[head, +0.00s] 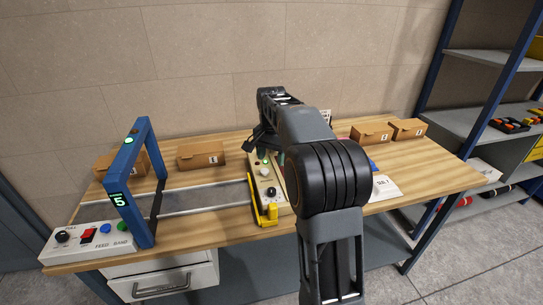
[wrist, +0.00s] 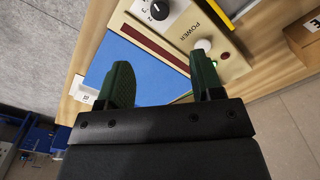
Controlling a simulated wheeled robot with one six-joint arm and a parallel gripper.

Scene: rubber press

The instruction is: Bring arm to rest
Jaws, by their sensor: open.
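My arm reaches over the wooden workbench (head: 215,215) in the head view. My gripper (wrist: 163,78) is open in the wrist view, with two dark green fingers spread wide and nothing held between them. The cream control box (wrist: 181,47) lies just past the fingers, with a white knob (wrist: 204,46) beside the word POWER close to the right fingertip. I cannot tell whether that finger touches it. The control box (head: 264,181) also shows in the head view. My arm hides part of the bench to its right.
A blue frame (head: 126,170) showing "5" spans a grey belt (head: 205,199) at left, beside a feed-band panel (head: 86,240). Cardboard boxes (head: 201,156) (head: 371,132) stand along the back. A blue shelf rack (head: 470,125) stands at right. A blue surface (wrist: 130,65) lies beside the control box.

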